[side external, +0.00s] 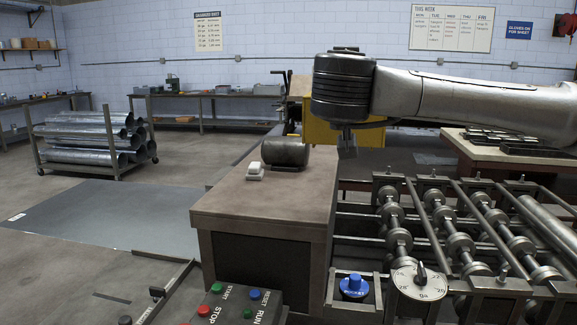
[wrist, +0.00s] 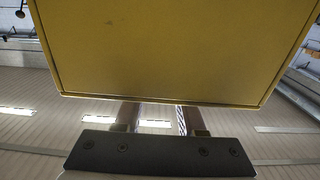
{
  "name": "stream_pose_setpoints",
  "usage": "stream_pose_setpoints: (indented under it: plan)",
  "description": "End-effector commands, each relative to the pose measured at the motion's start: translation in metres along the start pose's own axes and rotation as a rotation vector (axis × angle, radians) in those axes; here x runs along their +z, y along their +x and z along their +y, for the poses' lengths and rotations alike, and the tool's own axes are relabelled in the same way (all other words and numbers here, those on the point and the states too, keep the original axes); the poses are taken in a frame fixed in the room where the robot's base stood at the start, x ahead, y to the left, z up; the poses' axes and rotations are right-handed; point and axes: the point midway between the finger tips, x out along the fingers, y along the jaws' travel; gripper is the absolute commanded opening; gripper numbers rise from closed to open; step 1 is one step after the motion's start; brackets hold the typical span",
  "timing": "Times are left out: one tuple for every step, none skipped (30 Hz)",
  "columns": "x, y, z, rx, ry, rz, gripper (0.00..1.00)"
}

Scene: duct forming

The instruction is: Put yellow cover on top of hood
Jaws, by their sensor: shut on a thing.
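The yellow cover (wrist: 165,45) fills the upper part of the wrist view as a flat panel with a thin rim. My gripper (wrist: 160,110) is shut on its near edge. In the side view, a yellow panel (side external: 318,131) shows behind my gripper (side external: 347,143), partly hidden by my wrist; it appears to be the cover, held above the floor beyond the brown bench. I cannot clearly make out the hood in either view.
A roller machine (side external: 440,235) stands at right, with a button box (side external: 235,305) in front. A pipe rack (side external: 95,135) stands at left.

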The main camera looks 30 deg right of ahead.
Motion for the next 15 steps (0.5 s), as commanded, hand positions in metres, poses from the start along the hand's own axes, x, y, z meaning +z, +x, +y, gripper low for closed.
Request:
stream_pose_setpoints:
  plan:
    - [-0.001,0.011,-0.005,0.005,0.002,0.002,0.0]
    - [-0.001,0.017,-0.008,0.005,0.003,0.002,0.0]
    - [-0.001,0.024,-0.013,0.005,0.004,0.003,0.0]
    - [-0.001,0.029,-0.015,0.004,0.004,0.003,0.0]
    - [0.0,0.034,-0.018,0.005,0.004,0.004,0.0]
    - [0.0,0.041,-0.021,0.004,0.004,0.005,0.0]
    - [0.0,0.046,-0.024,0.004,0.004,0.006,0.0]
    - [0.0,0.052,-0.026,0.003,0.004,0.006,0.0]
    - [0.003,0.053,-0.027,0.002,0.002,0.006,0.0]
    - [0.008,0.052,-0.027,0.0,0.001,0.006,0.0]
    - [0.013,0.051,-0.027,-0.001,0.0,0.006,0.0]
    - [0.018,0.051,-0.027,-0.001,0.0,0.006,0.0]
    - [0.021,0.051,-0.027,-0.001,0.001,0.007,0.0]
    - [0.024,0.051,-0.026,-0.001,0.002,0.007,0.0]
    - [0.029,0.051,-0.027,-0.001,0.0,0.007,0.0]
